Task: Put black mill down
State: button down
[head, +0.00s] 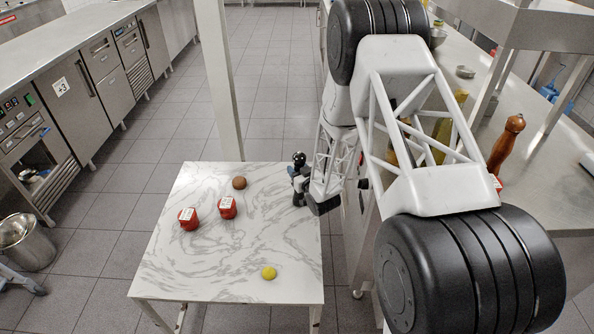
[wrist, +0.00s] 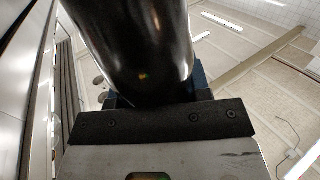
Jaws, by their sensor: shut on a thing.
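The black mill (head: 299,160) shows at the right side of the marble-topped table (head: 195,265) in the head view, with its round top up. My gripper (head: 303,185) is shut on it. In the wrist view the glossy dark body of the black mill (wrist: 135,45) fills the upper middle, close against my gripper (wrist: 150,100). The mill looks upright. My gripper and arm hide part of it, and I cannot tell whether its base touches the table.
On the table are two red containers with white labels (head: 188,222) (head: 227,210), a brown round item (head: 239,183) and a yellow round item (head: 268,272). A wooden mill (head: 507,145) stands on the steel counter at right. The table's middle and front left are clear.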

jog(key=shift+f, duration=0.3)
jog(key=c, duration=0.6)
grip_release()
jog(key=shift+o, duration=0.2)
jog(key=shift+r, duration=0.1)
jog(key=v, duration=1.2)
